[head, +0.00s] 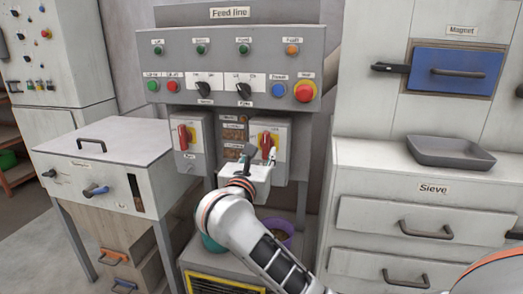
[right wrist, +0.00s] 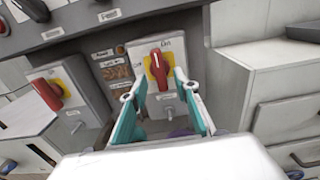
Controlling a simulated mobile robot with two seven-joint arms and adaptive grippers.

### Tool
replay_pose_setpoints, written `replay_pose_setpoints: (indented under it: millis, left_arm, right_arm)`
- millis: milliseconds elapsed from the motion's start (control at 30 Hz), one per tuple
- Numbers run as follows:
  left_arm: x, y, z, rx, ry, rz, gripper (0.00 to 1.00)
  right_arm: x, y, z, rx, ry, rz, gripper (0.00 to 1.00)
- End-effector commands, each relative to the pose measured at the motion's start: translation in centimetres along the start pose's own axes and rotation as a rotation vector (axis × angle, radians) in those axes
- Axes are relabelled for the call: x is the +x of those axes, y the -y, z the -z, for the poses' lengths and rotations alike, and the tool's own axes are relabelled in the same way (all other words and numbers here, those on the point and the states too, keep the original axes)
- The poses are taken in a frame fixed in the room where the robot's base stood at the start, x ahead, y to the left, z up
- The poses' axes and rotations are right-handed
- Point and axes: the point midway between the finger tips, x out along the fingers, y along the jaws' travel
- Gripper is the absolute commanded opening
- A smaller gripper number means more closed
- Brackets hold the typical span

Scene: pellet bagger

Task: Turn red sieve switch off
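Two grey boxes with red rotary handles on yellow plates hang under the Feed line panel. The right red switch (head: 266,145) has its handle roughly upright; it also shows in the right wrist view (right wrist: 160,66). The left red switch (head: 184,136) also shows in the right wrist view (right wrist: 46,94). I cannot read which label says sieve. My right gripper (head: 248,157) is in front of the right switch box. In the right wrist view its teal-lined fingers (right wrist: 156,88) are apart, with the right handle just beyond and between their tips. They hold nothing. My left gripper is not in view.
The Feed line panel (head: 237,66) with buttons and knobs overhangs the boxes. A white cabinet (head: 98,180) stands at left. The Sieve drawers (head: 385,190) at right carry a grey tray (head: 450,153). A purple container (head: 280,233) sits below my arm.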

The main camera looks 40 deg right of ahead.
Motion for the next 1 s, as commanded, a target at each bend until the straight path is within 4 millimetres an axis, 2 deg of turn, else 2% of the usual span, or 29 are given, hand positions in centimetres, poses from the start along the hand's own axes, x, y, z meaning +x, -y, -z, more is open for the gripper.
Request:
replay_pose_setpoints:
  millis: [100,300,633,667,767,1000]
  left_arm:
    - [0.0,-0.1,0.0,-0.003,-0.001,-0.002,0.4]
    - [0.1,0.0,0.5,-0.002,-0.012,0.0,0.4]
    - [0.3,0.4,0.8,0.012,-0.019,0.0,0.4]
    - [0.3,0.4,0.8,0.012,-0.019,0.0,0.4]
    - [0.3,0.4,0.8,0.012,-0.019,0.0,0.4]
    - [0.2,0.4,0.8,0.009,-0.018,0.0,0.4]
  right_arm:
    - [1.9,0.1,0.2,-0.004,0.001,0.003,0.31]
    - [3.8,0.0,0.2,-0.003,0.0,0.001,0.31]
    - [4.2,0.0,0.1,-0.001,0.0,0.001,0.31]
    - [4.2,0.0,0.1,-0.001,0.0,0.001,0.25]
    - [4.2,0.0,0.1,-0.001,0.0,0.001,0.0]
    - [4.2,0.0,0.1,-0.004,0.0,0.001,0.0]
